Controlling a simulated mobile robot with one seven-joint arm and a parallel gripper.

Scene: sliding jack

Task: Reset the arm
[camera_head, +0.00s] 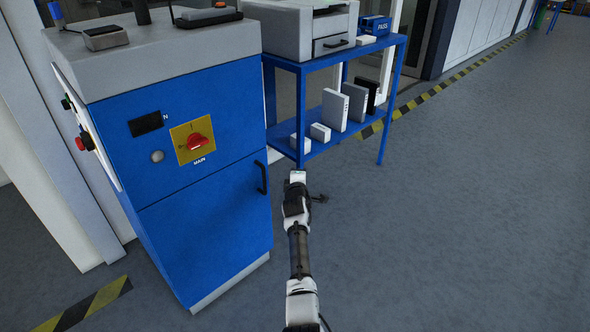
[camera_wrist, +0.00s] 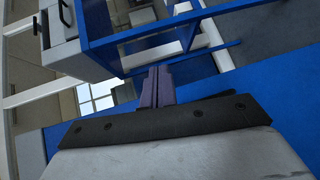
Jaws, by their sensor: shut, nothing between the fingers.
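My gripper (camera_head: 297,177) is at the end of my arm, which reaches forward from the bottom of the head view. It is just right of a blue cabinet and in front of a blue shelf table. In the wrist view my gripper (camera_wrist: 158,72) shows two dark fingers pressed together with nothing between them. The gripper is apart from any handle or object, as far as the head view shows.
The blue cabinet (camera_head: 215,215) has a red main switch (camera_head: 197,141) and a black door handle (camera_head: 261,177). The blue shelf table (camera_head: 285,140) holds a grey printer (camera_head: 290,30), binders (camera_head: 333,108) and small boxes. The grey floor (camera_head: 450,200) to the right is clear.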

